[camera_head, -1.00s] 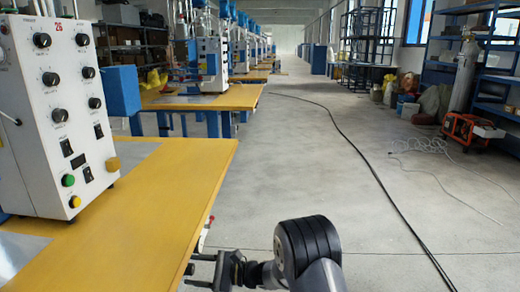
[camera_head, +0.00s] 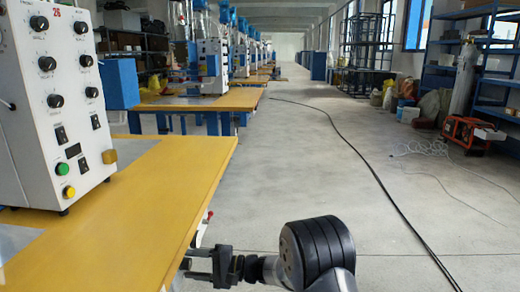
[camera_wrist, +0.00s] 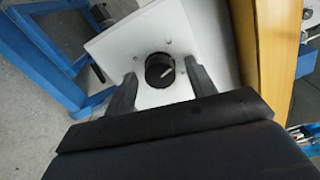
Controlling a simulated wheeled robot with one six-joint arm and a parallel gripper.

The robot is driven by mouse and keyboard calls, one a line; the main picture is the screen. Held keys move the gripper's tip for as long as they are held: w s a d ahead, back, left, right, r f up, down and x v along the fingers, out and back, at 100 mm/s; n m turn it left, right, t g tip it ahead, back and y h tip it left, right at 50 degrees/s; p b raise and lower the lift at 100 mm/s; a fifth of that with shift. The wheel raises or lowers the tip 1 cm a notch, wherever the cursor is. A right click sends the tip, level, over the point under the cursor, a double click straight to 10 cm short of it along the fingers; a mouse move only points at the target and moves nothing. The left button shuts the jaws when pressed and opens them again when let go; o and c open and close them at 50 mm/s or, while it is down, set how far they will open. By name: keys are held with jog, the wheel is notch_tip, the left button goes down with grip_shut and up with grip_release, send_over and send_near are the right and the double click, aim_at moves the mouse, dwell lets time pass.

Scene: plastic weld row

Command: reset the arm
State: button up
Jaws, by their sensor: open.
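My gripper (camera_head: 193,262) is at the right edge of the near yellow workbench (camera_head: 140,205), low in the head view. In the wrist view my gripper (camera_wrist: 160,70) shows two dark fingers spread apart. Between and beyond the fingers is a white panel (camera_wrist: 130,45) with a black round knob-like part (camera_wrist: 160,70) bearing a white mark. I see nothing held between the fingers. Whether the fingertips touch the panel cannot be told.
A white control box (camera_head: 55,110) with black knobs stands on the bench at left. A small red part (camera_head: 209,214) sticks out at the bench's right edge. A black cable (camera_head: 360,165) runs along the open grey floor. Blue shelves (camera_head: 490,95) and a red machine (camera_head: 470,132) stand at right.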

jog(key=n+b, duration=0.1)
jog(key=n, duration=0.3)
jog(key=shift+n, duration=2)
